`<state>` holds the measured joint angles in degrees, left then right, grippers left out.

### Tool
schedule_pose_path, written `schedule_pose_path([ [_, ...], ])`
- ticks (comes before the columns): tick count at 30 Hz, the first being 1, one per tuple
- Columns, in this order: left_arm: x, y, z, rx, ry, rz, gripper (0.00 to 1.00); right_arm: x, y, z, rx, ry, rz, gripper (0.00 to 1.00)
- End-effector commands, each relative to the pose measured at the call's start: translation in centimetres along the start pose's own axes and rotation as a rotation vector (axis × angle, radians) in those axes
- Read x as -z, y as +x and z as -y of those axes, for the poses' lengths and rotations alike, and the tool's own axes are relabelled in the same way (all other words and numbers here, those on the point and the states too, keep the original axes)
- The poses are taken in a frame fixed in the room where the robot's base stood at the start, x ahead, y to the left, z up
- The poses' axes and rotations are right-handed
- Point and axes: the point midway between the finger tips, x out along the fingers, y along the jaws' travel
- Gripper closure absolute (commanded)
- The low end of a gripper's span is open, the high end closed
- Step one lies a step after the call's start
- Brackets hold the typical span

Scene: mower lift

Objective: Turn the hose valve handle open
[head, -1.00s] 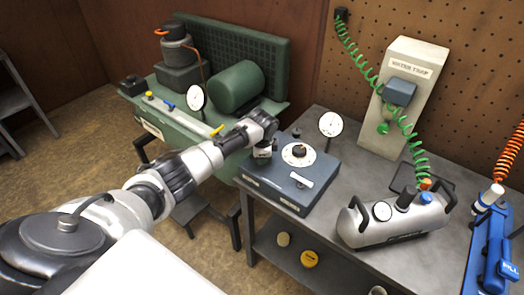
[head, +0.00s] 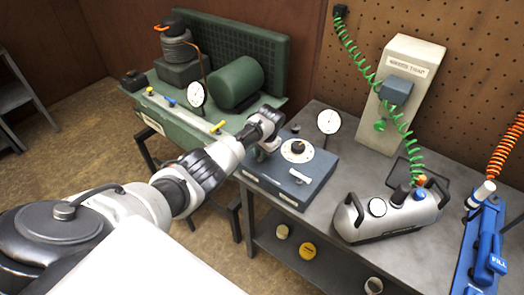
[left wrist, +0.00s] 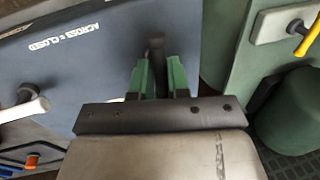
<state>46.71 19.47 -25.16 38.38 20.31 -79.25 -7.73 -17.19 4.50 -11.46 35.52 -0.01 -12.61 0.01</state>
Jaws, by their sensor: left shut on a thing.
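The blue box (head: 262,179) stands at the left end of the grey bench, with a round white dial on top. My left gripper (head: 269,146) is at its back left corner. A white lever (head: 299,176) lies on the box top. The right gripper is not in view.
A green machine (head: 185,126) with a yellow handle (head: 218,127) stands at the left. A gauge (head: 329,121) rises behind the box. A silver tank (head: 388,224) and a blue unit (head: 484,245) are at the right. A green coiled hose (head: 362,68) hangs above the bench (head: 347,158).

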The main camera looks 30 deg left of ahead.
Motion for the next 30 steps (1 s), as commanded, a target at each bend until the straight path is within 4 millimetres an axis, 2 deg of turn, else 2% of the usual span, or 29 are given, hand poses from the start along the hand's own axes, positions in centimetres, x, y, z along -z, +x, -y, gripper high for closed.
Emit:
schedule_pose_path([
  [9,0.19,-0.28,0.34,0.005,-0.085,0.011,1.00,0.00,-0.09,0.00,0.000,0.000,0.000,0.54],
  [23,0.20,-0.30,0.39,0.006,-0.095,0.012,1.00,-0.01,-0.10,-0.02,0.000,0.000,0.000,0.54],
  [24,0.19,-0.29,0.39,0.006,-0.094,0.012,0.78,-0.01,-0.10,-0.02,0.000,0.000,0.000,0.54],
  [27,0.15,-0.22,0.31,0.005,-0.093,0.013,0.62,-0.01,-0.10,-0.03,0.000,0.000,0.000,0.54],
  [30,0.11,-0.16,0.24,0.004,-0.093,0.015,0.61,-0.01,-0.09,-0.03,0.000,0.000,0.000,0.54],
])
